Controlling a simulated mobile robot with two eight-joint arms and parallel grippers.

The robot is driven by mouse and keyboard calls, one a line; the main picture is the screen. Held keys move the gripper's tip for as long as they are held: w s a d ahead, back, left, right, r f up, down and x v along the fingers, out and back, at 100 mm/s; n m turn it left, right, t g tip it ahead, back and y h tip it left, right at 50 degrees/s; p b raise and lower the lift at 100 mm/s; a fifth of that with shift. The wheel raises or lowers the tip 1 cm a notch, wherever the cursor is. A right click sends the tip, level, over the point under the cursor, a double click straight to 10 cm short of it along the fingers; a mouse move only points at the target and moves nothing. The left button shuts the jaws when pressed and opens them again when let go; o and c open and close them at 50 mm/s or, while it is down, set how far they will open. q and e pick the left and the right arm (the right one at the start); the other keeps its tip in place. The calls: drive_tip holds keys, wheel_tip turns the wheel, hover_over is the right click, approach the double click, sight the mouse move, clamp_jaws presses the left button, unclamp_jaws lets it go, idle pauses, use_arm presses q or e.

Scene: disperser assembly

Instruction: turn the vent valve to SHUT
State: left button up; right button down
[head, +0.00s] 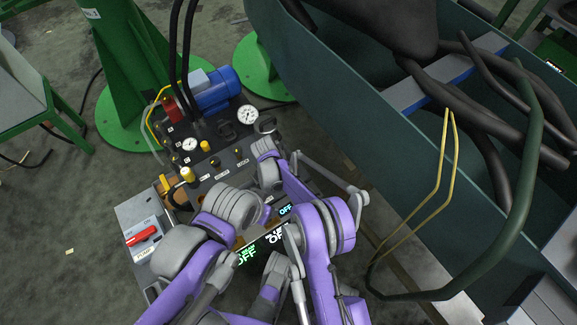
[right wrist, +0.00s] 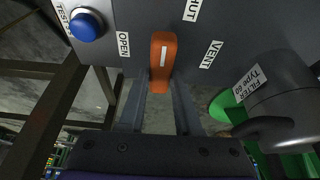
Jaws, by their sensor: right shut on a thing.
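The vent valve's orange handle (right wrist: 162,58), with a white stripe, stands out from a dark panel (right wrist: 255,25) in the right wrist view. An OPEN label (right wrist: 124,44) is to its left, a partly cut-off SHUT label (right wrist: 191,10) to its upper right and a VENT label (right wrist: 210,54) to its right. The handle's stripe runs nearly straight up the picture, between the OPEN and SHUT labels. My right gripper (right wrist: 161,92) is shut on the handle, one finger on each side. In the head view my arms cover this spot, and I cannot make out my left gripper.
A blue button (right wrist: 86,25) and a filter housing (right wrist: 285,100) flank the handle. The head view shows gauges (head: 247,114), a blue motor (head: 215,91), a red pump lever (head: 142,236), a green stand (head: 125,70) and a large dark-green trough (head: 335,110) close on the right.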

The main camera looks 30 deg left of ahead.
drive_tip(key=shift+m, duration=0.3)
drive_tip(key=c, duration=0.6)
unclamp_jaws()
wheel_tip(320, 180, up, 10)
drive_tip(key=p, duration=0.2)
drive_tip(key=shift+s, duration=0.15)
idle(0.4)
